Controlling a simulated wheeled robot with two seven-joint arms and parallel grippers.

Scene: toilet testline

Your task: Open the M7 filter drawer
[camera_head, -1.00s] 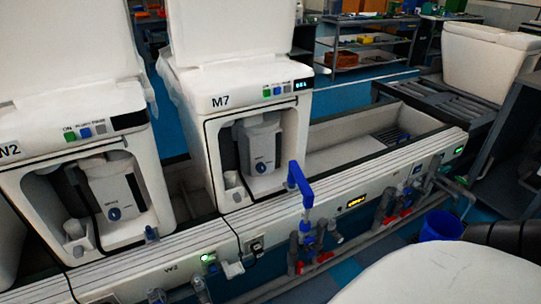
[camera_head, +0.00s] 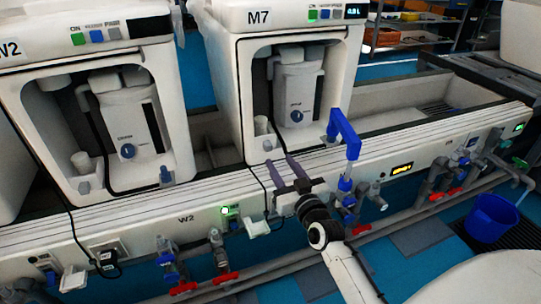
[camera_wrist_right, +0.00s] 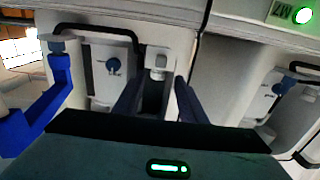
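The M7 unit (camera_head: 258,17) is a white cabinet with an open recess. In it sits a grey-white filter block (camera_head: 298,78) with a round blue knob (camera_head: 296,116) and a dark strip on its right side. The block also shows in the right wrist view (camera_wrist_right: 98,70), where the picture looks turned over. My right gripper (camera_head: 280,164) is in front of the rail below the recess, fingers pointing up toward it. In the wrist view its two dark fingers (camera_wrist_right: 156,92) stand apart with nothing between them. I cannot see any drawer slid out. My left gripper is not in view.
A blue bent pipe (camera_head: 345,135) stands just right of my right gripper. A small white cup (camera_head: 262,127) sits at the recess's lower left. The W2 unit (camera_head: 90,40) is to the left. Valves with red handles (camera_head: 228,276) line the rail's front. A blue bucket (camera_head: 490,218) stands at right.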

